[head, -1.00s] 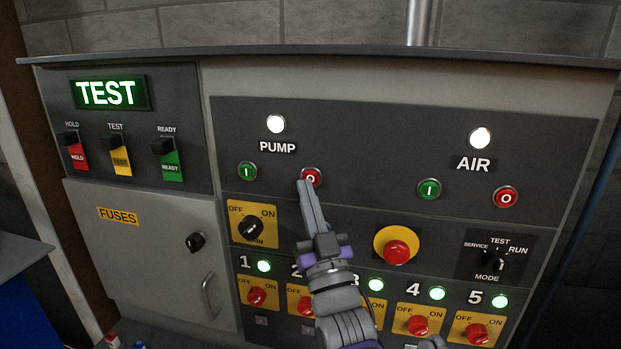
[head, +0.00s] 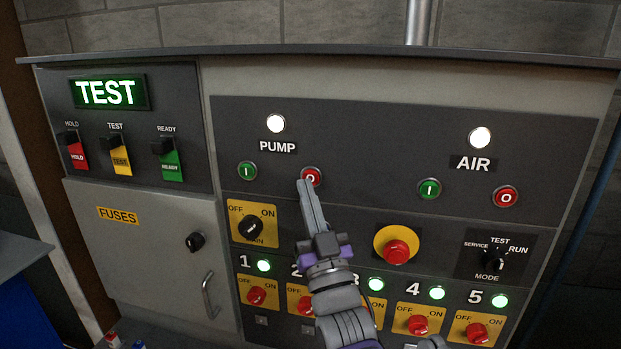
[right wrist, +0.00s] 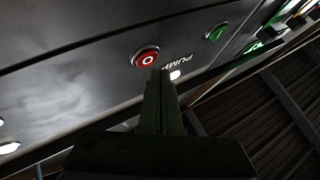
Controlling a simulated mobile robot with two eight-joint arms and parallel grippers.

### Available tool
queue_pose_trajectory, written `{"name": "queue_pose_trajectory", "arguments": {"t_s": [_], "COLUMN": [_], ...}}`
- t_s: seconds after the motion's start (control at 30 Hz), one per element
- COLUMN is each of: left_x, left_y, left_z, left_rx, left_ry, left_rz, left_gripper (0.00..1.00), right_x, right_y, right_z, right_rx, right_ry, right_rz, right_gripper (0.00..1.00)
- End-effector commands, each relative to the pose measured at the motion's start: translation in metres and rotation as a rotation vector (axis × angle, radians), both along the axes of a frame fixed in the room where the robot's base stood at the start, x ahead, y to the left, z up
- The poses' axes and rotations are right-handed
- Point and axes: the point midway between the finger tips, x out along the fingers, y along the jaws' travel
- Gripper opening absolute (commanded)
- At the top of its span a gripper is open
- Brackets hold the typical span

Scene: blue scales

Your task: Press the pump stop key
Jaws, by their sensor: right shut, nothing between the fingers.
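The pump stop key is a round red button marked O (head: 311,175), right of the green I button (head: 247,171) under the PUMP label (head: 277,147). The white lamp (head: 276,124) above PUMP is lit. My right gripper (head: 304,183) is shut and empty. Its fingertips lie over the lower left edge of the red button; I cannot tell whether they touch it. In the right wrist view the red button (right wrist: 146,58) shows just beyond the fingertips, to their upper left. My left gripper is not in view.
The AIR pair, green (head: 429,189) and red (head: 506,197), is to the right. A red mushroom button on yellow (head: 397,251) and a main rotary switch (head: 250,227) sit below, beside my right arm. Numbered switches with green lamps line the bottom.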

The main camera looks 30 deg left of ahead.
Motion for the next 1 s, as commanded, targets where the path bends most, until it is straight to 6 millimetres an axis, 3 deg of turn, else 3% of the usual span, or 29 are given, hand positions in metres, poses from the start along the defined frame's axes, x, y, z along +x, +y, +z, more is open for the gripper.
{"name": "queue_pose_trajectory", "arguments": {"t_s": [1.0], "left_x": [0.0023], "left_y": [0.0], "left_z": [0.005], "left_rx": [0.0], "left_ry": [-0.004], "left_rz": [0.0], "left_gripper": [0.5], "right_x": [0.0083], "right_y": [0.0017], "right_z": [0.0009], "right_rx": [0.0], "right_ry": [0.0], "right_rz": [-0.001], "right_gripper": [0.0]}}
